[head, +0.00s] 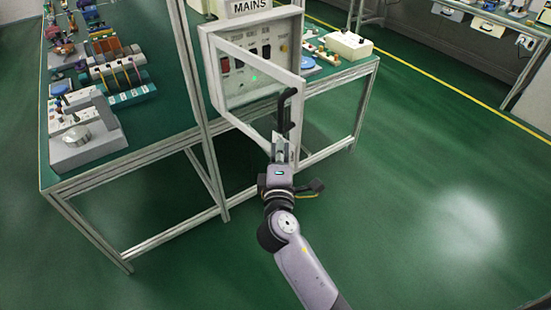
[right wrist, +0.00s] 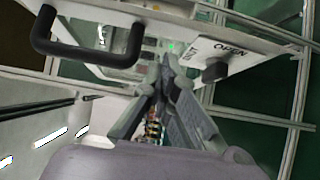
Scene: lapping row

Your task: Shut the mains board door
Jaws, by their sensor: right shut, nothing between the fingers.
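The mains board (head: 262,55) is a pale box under a MAINS sign, with switches and a green light inside. Its door (head: 252,52) is a light frame with a clear window, standing open, its free edge swung out toward me. A black bar handle (head: 287,112) is on that free side; it also shows in the right wrist view (right wrist: 88,52). A black knob (right wrist: 215,70) beside an OPEN label is on the door. My right gripper (head: 281,143) is shut and empty, close by the door's lower free corner below the handle; I cannot tell whether it touches. My left gripper is out of view.
A green-topped bench (head: 165,118) with an aluminium frame runs behind and left of the board, carrying many small parts and a grey device (head: 88,138). A frame post (head: 190,75) stands just left of the door. The green floor at the right is clear.

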